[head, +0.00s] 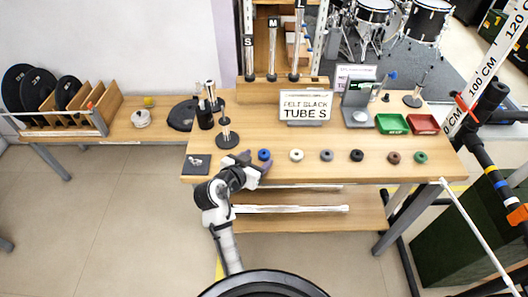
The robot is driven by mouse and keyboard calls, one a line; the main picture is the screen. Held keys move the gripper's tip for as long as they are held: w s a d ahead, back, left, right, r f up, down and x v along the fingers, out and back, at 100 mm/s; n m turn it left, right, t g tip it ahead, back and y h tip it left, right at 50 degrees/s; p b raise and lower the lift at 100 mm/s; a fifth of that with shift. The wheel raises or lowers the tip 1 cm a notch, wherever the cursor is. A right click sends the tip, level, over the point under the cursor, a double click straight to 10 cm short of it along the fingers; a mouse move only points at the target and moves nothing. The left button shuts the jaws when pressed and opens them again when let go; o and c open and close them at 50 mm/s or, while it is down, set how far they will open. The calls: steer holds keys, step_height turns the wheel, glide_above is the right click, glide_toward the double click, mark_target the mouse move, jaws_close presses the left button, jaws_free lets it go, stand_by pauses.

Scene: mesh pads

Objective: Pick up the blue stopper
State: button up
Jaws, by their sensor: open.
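The blue stopper (264,155) is a small, round, ring-like piece on the wooden table, at the left end of a row of similar pieces near the front edge. My gripper (257,162) is at the table's front edge, just to the left and in front of the blue stopper. Its jaws look open, with nothing seen between them. The stopper's top is in plain view. I cannot tell whether a finger touches it.
White (296,155), grey (326,155), black (357,155), brown (393,157) and green (420,157) pieces continue the row rightward. Behind stand a "TUBES" sign (305,106), a green tray (392,124) and a red tray (423,124). A black-based post (226,138) stands left.

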mark_target(262, 155)
steer(key=shift+p+x, duration=0.3)
steer(key=shift+x, duration=1.25)
steer(key=shift+d+r, duration=0.1)
steer(key=shift+d, duration=0.05)
steer(key=shift+c, duration=0.3)
steer(key=c, duration=1)
